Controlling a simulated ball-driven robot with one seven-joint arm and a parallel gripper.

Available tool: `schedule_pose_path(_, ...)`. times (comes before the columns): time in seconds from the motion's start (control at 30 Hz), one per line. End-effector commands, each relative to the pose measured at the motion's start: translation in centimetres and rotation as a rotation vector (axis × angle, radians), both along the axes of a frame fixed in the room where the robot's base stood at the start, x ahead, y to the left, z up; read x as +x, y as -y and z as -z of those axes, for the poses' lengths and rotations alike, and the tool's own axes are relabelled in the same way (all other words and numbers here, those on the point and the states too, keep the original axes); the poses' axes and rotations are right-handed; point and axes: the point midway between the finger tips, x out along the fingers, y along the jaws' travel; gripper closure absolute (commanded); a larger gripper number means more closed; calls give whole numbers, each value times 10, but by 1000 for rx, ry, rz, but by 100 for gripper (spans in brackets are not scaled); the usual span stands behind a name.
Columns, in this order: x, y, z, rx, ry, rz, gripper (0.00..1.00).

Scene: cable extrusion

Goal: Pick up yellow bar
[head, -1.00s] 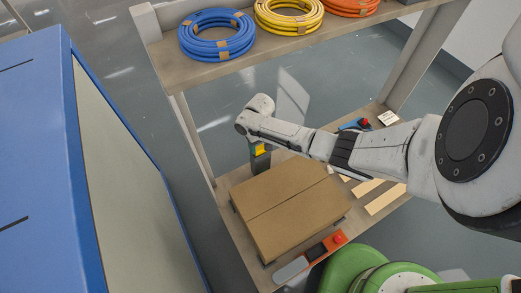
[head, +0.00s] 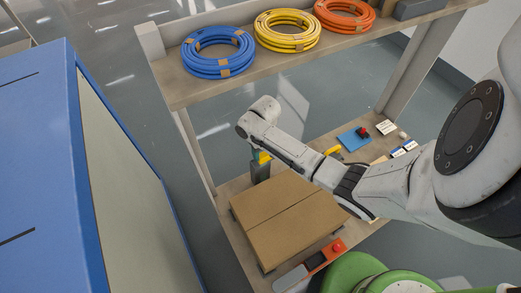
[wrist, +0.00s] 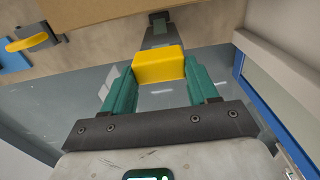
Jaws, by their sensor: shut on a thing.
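The yellow bar (wrist: 159,66) is a short block between the two green fingers of my gripper (wrist: 160,76) in the wrist view. The fingers touch its two ends, and my gripper is shut on it. A dark grey stand (wrist: 159,32) lies just beyond the bar; I cannot tell whether they still touch. In the head view a small part of the yellow bar (head: 264,157) shows under the end of my arm, above the dark stand (head: 260,171). My arm hides most of the gripper there.
A cardboard box (head: 288,215) lies on the lower shelf beside the stand. A second yellow piece (wrist: 28,43) sits in a grey holder. Blue (head: 218,52), yellow (head: 287,31) and orange (head: 345,13) coils lie on the upper shelf. A blue cabinet (head: 35,150) stands at left.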

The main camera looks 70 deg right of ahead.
Motion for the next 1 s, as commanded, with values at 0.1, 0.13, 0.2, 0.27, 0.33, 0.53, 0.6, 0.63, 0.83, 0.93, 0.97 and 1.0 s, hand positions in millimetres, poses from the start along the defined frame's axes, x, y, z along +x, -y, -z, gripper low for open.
schedule_pose_path(0.1,-10,-9,-16,4,5,4,72)
schedule_pose_path(0.13,-12,-11,-20,4,5,4,72)
schedule_pose_path(0.2,-19,-16,-24,4,4,5,72)
schedule_pose_path(0.27,-23,-19,-26,5,4,4,72)
schedule_pose_path(0.33,-29,-24,-30,4,4,4,72)
schedule_pose_path(0.53,-44,-35,-38,2,5,4,72)
schedule_pose_path(0.6,-49,-39,-41,2,4,5,72)
schedule_pose_path(0.63,-52,-41,-42,4,3,5,72)
schedule_pose_path(0.83,-66,-52,-51,3,3,2,72)
schedule_pose_path(0.93,-72,-57,-55,1,4,1,72)
schedule_pose_path(0.97,-74,-58,-56,0,5,0,72)
schedule_pose_path(1.0,-76,-60,-58,-1,4,-1,72)
